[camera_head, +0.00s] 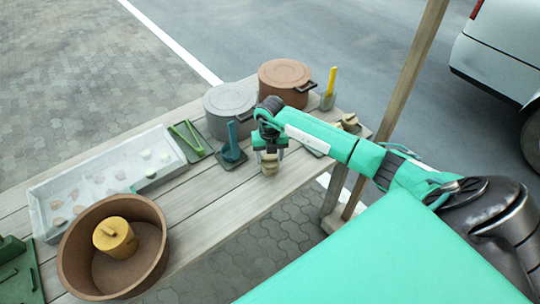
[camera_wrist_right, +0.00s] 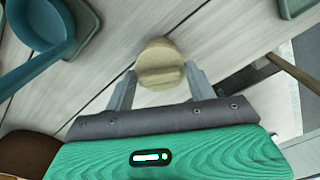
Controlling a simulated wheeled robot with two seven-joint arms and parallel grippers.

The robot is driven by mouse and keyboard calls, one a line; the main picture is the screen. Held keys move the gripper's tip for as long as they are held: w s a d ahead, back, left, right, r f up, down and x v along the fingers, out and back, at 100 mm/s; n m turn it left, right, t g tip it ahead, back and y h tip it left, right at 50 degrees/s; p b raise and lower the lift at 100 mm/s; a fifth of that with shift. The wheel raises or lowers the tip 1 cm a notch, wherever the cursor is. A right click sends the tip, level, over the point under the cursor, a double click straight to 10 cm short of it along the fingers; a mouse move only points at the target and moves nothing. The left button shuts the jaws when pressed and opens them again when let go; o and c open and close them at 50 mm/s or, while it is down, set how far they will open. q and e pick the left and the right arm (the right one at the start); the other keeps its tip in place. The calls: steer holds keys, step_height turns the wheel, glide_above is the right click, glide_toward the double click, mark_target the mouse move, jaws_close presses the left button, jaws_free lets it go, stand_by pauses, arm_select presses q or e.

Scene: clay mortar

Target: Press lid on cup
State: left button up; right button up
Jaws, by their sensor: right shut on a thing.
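My right gripper (camera_head: 269,152) is over the front part of the table, pointing down, with its fingers on either side of a small tan round piece (camera_head: 269,166). In the right wrist view the piece (camera_wrist_right: 160,64) has a round, wood-like top and sits between the two fingertips (camera_wrist_right: 160,85). I cannot tell whether it is a lid alone or a lid on a cup, or whether it touches the table. Another small tan object (camera_head: 349,121) stands near the table's right end, partly behind my arm. My left gripper is not in view.
Left are a white tray (camera_head: 45,222) and a brown bowl (camera_head: 73,258) with a yellow canister (camera_head: 115,238). The table's front edge is close.

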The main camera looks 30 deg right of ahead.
steer(key=shift+f+b, duration=0.4)
steer(key=shift+f, duration=0.05)
stand_by(1.1)
stand_by(0.3)
steer(key=o, duration=1.4)
steer(key=shift+o, duration=0.2)
steer(key=shift+r, duration=0.15)
steer(key=shift+r+p, duration=2)
steer(key=shift+r, duration=0.9)
jaws_close()
